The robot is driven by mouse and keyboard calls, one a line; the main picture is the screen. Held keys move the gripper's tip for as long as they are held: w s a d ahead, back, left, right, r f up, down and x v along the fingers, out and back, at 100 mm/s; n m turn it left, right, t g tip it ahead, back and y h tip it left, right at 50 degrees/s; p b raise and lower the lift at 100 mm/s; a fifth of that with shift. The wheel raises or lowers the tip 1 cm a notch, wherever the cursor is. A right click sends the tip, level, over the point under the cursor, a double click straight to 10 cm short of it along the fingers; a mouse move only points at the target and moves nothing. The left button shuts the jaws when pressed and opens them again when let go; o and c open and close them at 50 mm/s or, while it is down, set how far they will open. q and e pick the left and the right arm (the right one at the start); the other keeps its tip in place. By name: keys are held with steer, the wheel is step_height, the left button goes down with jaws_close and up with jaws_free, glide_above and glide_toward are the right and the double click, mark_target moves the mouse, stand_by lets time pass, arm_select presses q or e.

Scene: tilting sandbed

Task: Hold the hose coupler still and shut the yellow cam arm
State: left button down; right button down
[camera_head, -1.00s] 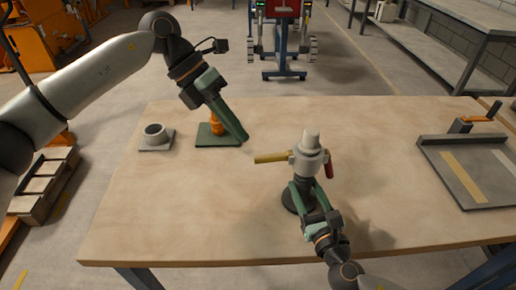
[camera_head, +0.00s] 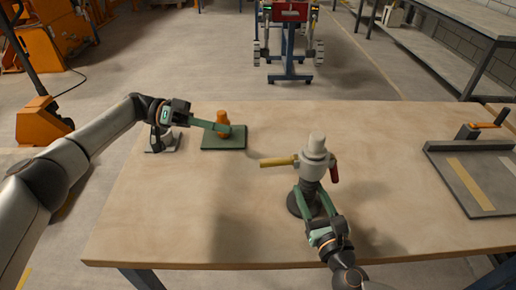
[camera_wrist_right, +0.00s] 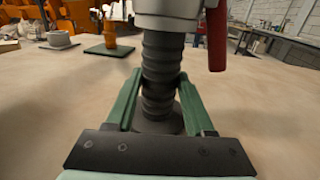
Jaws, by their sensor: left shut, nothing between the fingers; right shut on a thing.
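The pale hose coupler (camera_head: 314,160) stands upright on a dark ribbed hose (camera_wrist_right: 160,75) that rises from a round base (camera_head: 297,205). The yellow cam arm (camera_head: 278,162) sticks straight out from the coupler to the left. The red cam arm (camera_head: 335,173) hangs down against its right side and also shows in the wrist view (camera_wrist_right: 217,38). My right gripper (camera_head: 318,203) is shut on the ribbed hose below the coupler. My left gripper (camera_head: 226,128) is shut and empty, well left of the yellow arm, its fingertips by an orange post.
The orange post (camera_head: 222,118) stands on a green plate (camera_head: 210,142). A grey cup-like fitting (camera_wrist_right: 58,38) on a square base is partly hidden by my left gripper in the head view. A grey tray (camera_head: 452,178) lies at the right. The table between yellow arm and green plate is clear.

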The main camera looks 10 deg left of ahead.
mark_target(275, 162)
arm_select(q)
steer(key=n, duration=0.1)
steer(key=a+n, duration=0.1)
steer(key=w+n+t+h, duration=0.1)
steer(key=n, duration=0.1)
steer(key=shift+a+f, duration=0.25)
steer(key=shift+f, duration=0.05)
steer(key=s+d+f, duration=0.2)
steer(key=s+d, duration=0.2)
steer(key=d, duration=0.6)
steer(key=shift+d+f, duration=0.25)
steer(key=shift+d, duration=0.05)
steer(key=shift+f, duration=0.15)
steer(key=shift+f, duration=0.3)
